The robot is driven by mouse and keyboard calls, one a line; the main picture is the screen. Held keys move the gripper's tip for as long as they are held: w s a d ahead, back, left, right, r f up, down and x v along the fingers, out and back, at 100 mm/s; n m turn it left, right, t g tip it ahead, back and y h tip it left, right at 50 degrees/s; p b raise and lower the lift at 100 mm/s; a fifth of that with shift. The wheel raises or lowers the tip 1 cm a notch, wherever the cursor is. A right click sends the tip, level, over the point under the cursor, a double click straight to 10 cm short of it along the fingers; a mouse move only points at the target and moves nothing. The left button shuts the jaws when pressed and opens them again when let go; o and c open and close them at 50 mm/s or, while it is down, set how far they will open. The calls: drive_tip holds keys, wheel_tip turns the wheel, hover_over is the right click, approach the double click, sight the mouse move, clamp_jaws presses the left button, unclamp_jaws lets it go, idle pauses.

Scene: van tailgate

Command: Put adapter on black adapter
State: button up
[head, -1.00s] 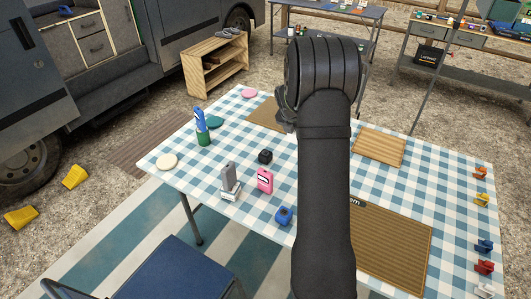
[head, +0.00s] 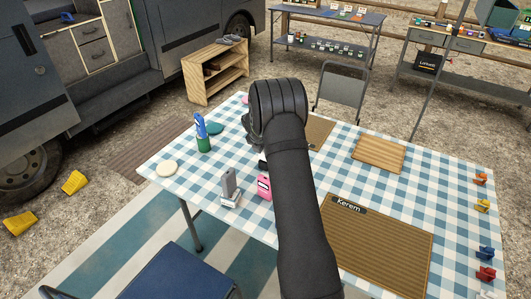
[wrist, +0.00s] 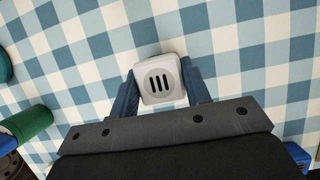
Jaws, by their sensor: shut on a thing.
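My gripper (wrist: 159,72) is shut on a light grey adapter (wrist: 162,82) with three dark slots, held between its two blue fingers in the wrist view. The checked table cloth lies beyond it; I cannot tell the height. In the head view my arm stands over the table and hides the fingers and the held adapter. Of the black adapter (head: 262,165), only a small dark part shows, at the left edge of my arm and just above a pink bottle. The black adapter is not visible in the wrist view.
The pink bottle (head: 264,186), a grey item on a white base (head: 229,186) and a blue-and-green bottle (head: 202,134) stand left of my arm. A "Kerem" placemat (head: 400,250) lies at right. Several coloured clips line the right edge.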

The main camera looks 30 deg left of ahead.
drive_tip(key=shift+f, duration=0.4)
drive_tip(key=shift+f, duration=0.15)
drive_tip(key=o, duration=1)
drive_tip(key=v, duration=1.2)
